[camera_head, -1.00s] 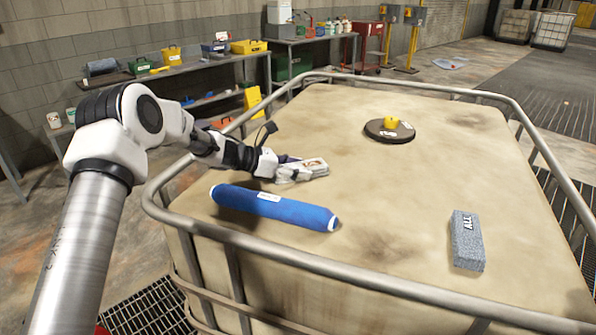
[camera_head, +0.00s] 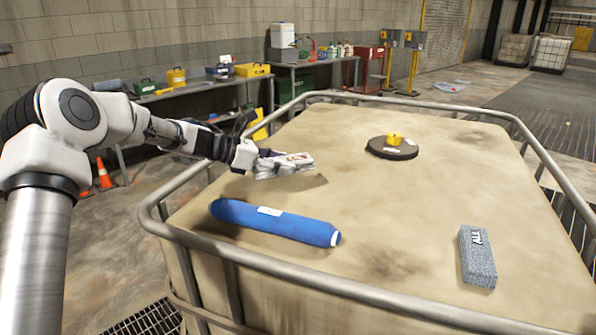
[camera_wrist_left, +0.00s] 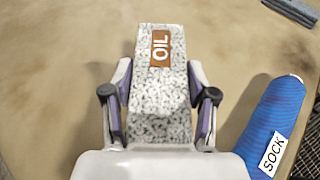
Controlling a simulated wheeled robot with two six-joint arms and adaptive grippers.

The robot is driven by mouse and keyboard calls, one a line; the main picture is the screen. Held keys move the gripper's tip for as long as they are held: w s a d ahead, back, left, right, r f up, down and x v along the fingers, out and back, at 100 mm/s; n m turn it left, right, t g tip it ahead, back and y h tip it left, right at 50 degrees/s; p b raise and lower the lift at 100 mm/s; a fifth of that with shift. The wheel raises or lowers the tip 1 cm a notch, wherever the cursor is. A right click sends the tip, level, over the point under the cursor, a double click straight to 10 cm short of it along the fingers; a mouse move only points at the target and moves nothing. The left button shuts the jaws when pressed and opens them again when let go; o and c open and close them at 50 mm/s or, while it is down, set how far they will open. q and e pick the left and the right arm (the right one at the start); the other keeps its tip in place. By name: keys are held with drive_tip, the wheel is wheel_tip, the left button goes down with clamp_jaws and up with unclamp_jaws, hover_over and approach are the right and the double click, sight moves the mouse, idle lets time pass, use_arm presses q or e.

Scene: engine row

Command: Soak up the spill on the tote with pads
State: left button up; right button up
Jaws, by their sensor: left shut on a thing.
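The tote (camera_head: 330,180) has a tan top with dark stains and a metal rail around it. My left gripper (camera_head: 268,162) is shut on a speckled white-grey pad with a brown OIL label (camera_head: 296,164). It holds the pad above the tote top, with a shadow beneath. In the left wrist view the OIL pad (camera_wrist_left: 161,75) sits between the two fingers (camera_wrist_left: 161,105). A grey pad with a white label (camera_head: 477,258) lies at the right of the tote top. A blue sock (camera_head: 275,222) lies at the near left, also seen in the left wrist view (camera_wrist_left: 272,125). My right gripper is not in view.
A round black lid with a yellow cap (camera_head: 391,148) is on the far part of the tote. The metal rail (camera_head: 300,268) edges the top. A workbench (camera_head: 200,88) with boxes stands behind. The middle of the tote top is clear.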

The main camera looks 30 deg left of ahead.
use_arm(q)
drive_tip(key=s+a+b, duration=0.1)
drive_tip(key=s+a, duration=0.7)
drive_tip(key=shift+s+a, duration=0.35)
drive_tip(key=shift+s, duration=0.05)
drive_tip(key=shift+s+a, duration=0.25)
drive_tip(key=shift+a, duration=0.05)
